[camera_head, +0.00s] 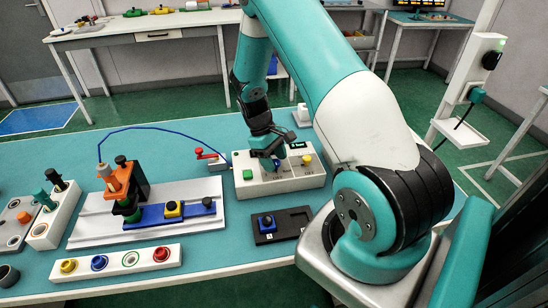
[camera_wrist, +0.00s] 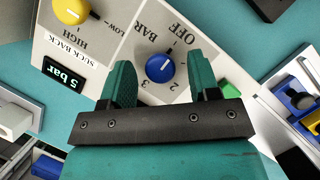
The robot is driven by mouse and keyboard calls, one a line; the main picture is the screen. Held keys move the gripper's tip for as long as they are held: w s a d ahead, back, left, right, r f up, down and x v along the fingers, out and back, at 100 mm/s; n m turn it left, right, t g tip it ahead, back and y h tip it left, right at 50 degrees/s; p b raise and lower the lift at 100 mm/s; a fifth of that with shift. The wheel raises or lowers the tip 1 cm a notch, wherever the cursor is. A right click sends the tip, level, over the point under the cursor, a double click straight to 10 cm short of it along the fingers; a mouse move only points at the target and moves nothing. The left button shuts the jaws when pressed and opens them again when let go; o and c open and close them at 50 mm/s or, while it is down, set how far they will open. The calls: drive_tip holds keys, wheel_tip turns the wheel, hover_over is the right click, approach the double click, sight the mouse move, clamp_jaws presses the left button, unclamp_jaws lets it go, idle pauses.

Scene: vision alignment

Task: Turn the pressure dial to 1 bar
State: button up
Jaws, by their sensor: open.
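The control box (camera_head: 285,182) is white and stands at the middle of the bench. In the wrist view it appears upside down, with the blue dial (camera_wrist: 160,68) under the labels BAR and OFF and the numbers 2 and 3. A small display (camera_wrist: 64,77) appears to read 5 bar. My gripper (camera_wrist: 163,72) is open, its teal fingers on either side of the blue dial. I cannot tell whether they touch it. In the head view my gripper (camera_head: 268,150) is over the box and partly hides the dial.
A yellow dial (camera_wrist: 71,10) marked SUCK BACK and a green button (camera_head: 247,174) are on the same box. A fixture rail (camera_head: 95,226) with an orange clamp stands left. A black tray (camera_head: 292,220) lies in front. A red-handled valve (camera_head: 206,154) is close left.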

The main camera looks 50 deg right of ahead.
drive_tip(key=shift+c, duration=0.2)
drive_tip(key=c, duration=0.9)
drive_tip(key=shift+o, duration=0.2)
drive_tip(key=shift+m, duration=0.3)
drive_tip(key=m+y, duration=0.1)
drive_tip(key=m, duration=0.1)
drive_tip(key=m+y, duration=0.1)
drive_tip(key=m, duration=0.2)
drive_tip(key=shift+d+t, duration=0.2)
drive_tip(key=shift+t, duration=0.1)
drive_tip(key=m+y, duration=0.1)
drive_tip(key=m, duration=0.2)
drive_tip(key=m+t+y, duration=0.1)
drive_tip(key=m, duration=0.2)
drive_tip(key=shift+d, duration=0.1)
drive_tip(key=o, duration=0.9)
